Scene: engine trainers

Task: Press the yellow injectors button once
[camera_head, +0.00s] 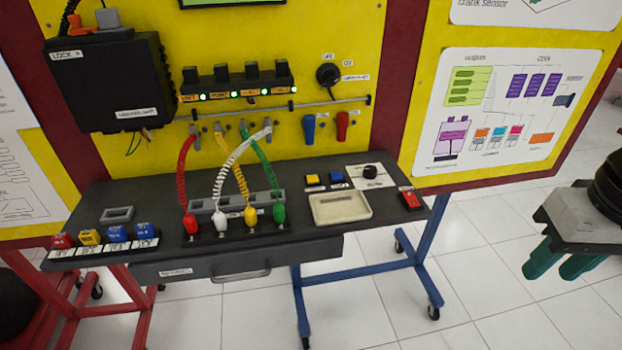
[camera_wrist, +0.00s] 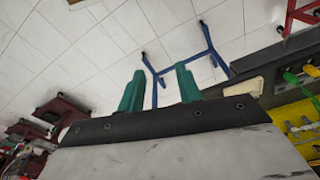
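A yellow button (camera_head: 312,179) sits beside a blue button (camera_head: 336,177) on the right half of the dark bench top; its label is too small to read. Another small yellow block (camera_head: 88,237) stands in the labelled row at the bench's left end. My gripper (camera_head: 550,270) is at the right edge of the head view, well right of the bench, with its two teal fingers apart and nothing between them. In the wrist view my gripper (camera_wrist: 160,72) also shows open and empty over the floor. Neither yellow piece can be made out in the wrist view.
A beige tray (camera_head: 340,207) lies in front of the buttons, with a black knob (camera_head: 370,171) and red switch (camera_head: 411,200) to the right. Coloured coiled cables (camera_head: 186,175) rise left of them. Tiled floor lies open between bench and gripper.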

